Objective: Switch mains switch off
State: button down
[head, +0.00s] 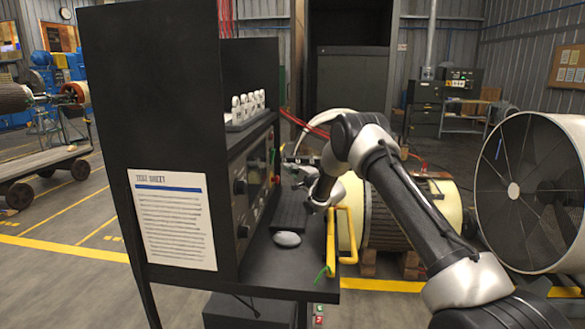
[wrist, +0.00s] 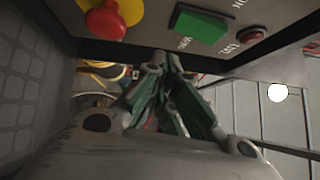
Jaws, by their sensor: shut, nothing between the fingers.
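The mains switch is a green rocker (wrist: 200,25) in a dark frame on the console's front panel, at the top of the wrist view. Lettering that seems to read MAINS is beside it. I cannot tell its position, on or off. My gripper (wrist: 172,56) is shut and empty, its fingertips just below the switch in the picture; whether they touch the panel is unclear. In the head view my gripper (head: 290,161) is at the right side of the black console (head: 160,100), in front of its panel.
A red mushroom button (wrist: 105,22) on yellow and a small dark red button (wrist: 252,35) flank the switch. A yellow rail (head: 345,232) edges the shelf. A large fan (head: 530,190) stands right.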

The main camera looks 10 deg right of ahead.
jog(key=v, duration=1)
jog(key=shift+f, duration=0.2)
jog(key=s+d+r+n+g+h, duration=0.1)
jog(key=s+d+r+n+h, duration=0.15)
jog(key=r, duration=0.45)
jog(key=s+d+r+n+g+h, duration=0.1)
jog(key=s+d+r+h, duration=0.2)
jog(key=r, duration=0.3)
jog(key=s+d+r+n+g+h, duration=0.1)
jog(key=s+d+r+g, duration=0.15)
jog(key=s, duration=0.35)
jog(key=s+d+r+n+g+h, duration=0.1)
jog(key=s+d+r+n+h, duration=0.1)
jog(key=s+r, duration=0.35)
jog(key=s+f+n+g, duration=0.1)
jog(key=s+n+g, duration=0.1)
jog(key=s, duration=1.2)
jog(key=s+d+f+n+g, duration=0.1)
jog(key=s+f+n+g, duration=0.1)
jog(key=s, duration=1.2)
jog(key=s+d+f+n+g, duration=0.1)
jog(key=s+f+n+g, duration=0.1)
jog(key=s, duration=1.2)
jog(key=shift+f+n+g, duration=0.25)
jog(key=shift+n+g, duration=0.4)
jog(key=shift+g, duration=0.1)
